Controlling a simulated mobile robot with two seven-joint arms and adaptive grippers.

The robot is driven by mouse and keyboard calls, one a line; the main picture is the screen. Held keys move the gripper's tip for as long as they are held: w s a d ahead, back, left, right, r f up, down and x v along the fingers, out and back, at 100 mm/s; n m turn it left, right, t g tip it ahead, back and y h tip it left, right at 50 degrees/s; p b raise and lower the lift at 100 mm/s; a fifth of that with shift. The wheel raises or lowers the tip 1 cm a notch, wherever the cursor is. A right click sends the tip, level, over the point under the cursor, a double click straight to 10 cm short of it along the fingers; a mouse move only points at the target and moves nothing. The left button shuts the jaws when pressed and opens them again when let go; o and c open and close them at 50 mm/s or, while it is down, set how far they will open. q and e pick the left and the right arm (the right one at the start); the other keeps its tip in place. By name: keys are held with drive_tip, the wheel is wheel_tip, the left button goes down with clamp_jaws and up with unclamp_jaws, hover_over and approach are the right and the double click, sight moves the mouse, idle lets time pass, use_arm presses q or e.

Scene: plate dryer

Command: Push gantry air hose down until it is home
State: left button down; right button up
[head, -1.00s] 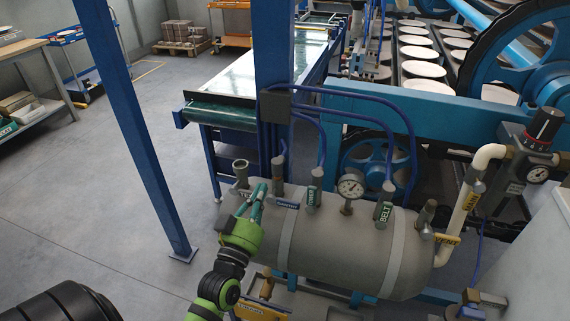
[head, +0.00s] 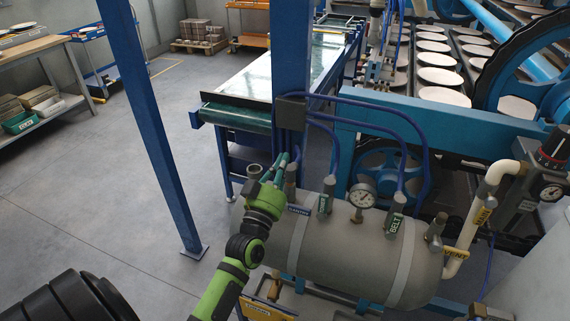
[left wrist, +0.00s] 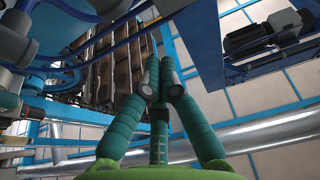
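The gantry air hose is a blue line from the dark box (head: 291,110) on the blue post. Its lower end lies behind my left gripper's fingertips, so how deep it sits cannot be seen. The grey port (head: 291,180) marked by the blue gantry label (head: 299,210) stands on top of the tank (head: 345,255). My left gripper (head: 281,159) has its teal fingers pointing up beside this port. In the left wrist view the fingers (left wrist: 161,62) come together, with no hose visible between them. My right gripper is not in view.
A labelled tower port (head: 326,195), a pressure gauge (head: 362,197) and a belt port (head: 396,212) stand to the right along the tank. A blue post (head: 155,130) rises left of my arm.

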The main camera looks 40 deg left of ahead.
sight(292, 170)
use_arm(q)
drive_tip(key=shift+w+a+f, duration=0.1)
drive_tip(key=shift+w+f, duration=0.4)
drive_tip(key=shift+f, duration=0.35)
drive_tip(key=shift+w+a+f, duration=0.1)
drive_tip(key=shift+w+f, duration=0.35)
drive_tip(key=shift+f, duration=0.4)
